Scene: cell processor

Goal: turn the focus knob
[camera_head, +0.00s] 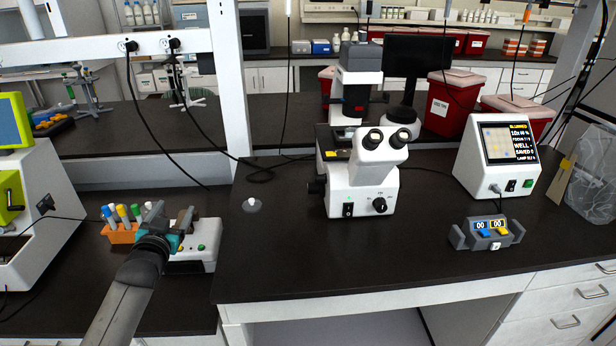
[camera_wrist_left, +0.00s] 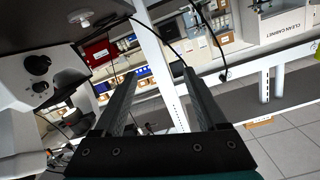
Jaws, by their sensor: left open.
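The white microscope (camera_head: 362,185) stands upright on the dark bench in the head view. A round black knob (camera_head: 380,205) is on its front, and another dark knob (camera_head: 317,187) sticks out at its left side. I cannot tell which one is the focus knob. My left gripper (camera_head: 169,214) is open and empty, well left of the microscope and above a small white device. In the left wrist view the open fingers (camera_wrist_left: 158,78) hold nothing. A white body with a black knob (camera_wrist_left: 37,65) shows at the left there, apart from the fingers. My right gripper is out of view.
An orange rack (camera_head: 122,234) with several coloured caps and the small white device (camera_head: 195,250) are near my left gripper. A white upright post (camera_head: 232,95) stands between it and the microscope. A screen unit (camera_head: 495,160) and a grey counter box (camera_head: 487,233) are at the right.

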